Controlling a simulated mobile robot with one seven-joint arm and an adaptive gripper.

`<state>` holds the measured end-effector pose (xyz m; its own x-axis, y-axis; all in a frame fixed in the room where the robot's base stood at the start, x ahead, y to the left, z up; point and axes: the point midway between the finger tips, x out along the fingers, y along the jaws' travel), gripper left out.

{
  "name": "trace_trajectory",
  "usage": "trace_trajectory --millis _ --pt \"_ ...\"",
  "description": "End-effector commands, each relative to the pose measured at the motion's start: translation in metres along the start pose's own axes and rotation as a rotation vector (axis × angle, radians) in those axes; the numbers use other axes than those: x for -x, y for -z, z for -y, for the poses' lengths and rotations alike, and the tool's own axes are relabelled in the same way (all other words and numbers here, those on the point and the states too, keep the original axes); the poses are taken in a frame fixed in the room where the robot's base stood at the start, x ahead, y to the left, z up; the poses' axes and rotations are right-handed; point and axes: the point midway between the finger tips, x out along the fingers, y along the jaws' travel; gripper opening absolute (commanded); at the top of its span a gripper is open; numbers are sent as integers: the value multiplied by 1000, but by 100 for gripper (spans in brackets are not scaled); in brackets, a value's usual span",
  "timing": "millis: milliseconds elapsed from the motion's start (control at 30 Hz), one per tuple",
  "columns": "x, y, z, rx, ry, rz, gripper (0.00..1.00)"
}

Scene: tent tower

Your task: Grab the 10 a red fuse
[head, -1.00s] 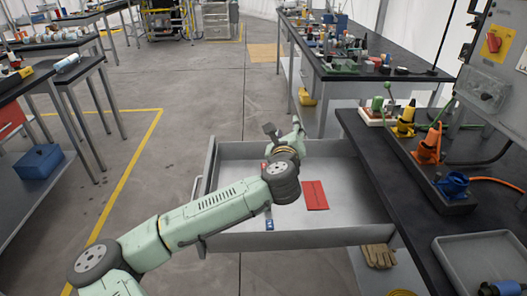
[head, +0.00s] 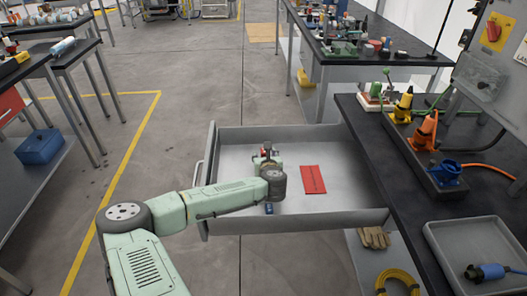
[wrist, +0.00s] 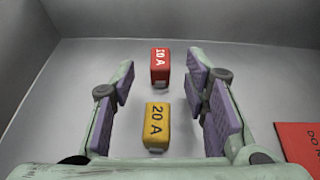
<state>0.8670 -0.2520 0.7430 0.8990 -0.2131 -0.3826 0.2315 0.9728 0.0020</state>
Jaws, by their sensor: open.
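The red fuse (wrist: 160,66), marked "10 A", lies on the drawer floor in the wrist view, ahead of and between my fingertips. A yellow fuse (wrist: 157,125), marked "20 A", lies nearer, between the open fingers. My gripper (wrist: 160,90) is open and empty, pointing down into the drawer. In the head view, my gripper (head: 268,158) is inside the open drawer (head: 235,232), and a bit of red shows beside it. My arm hides the yellow fuse there.
A red card (head: 313,180) lies in the drawer right of my gripper; its edge shows in the wrist view. A small blue item (head: 269,209) lies near the drawer's front wall. The drawer walls surround the gripper. A black workbench (head: 400,190) stands to the right.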

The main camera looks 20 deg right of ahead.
Motion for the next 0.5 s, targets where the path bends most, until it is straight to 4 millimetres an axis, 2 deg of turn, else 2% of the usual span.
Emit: trace_trajectory --millis 200,500 --pt "-24 0 1 0 1 -1 42" --pt "-26 1 0 1 1 -1 40"
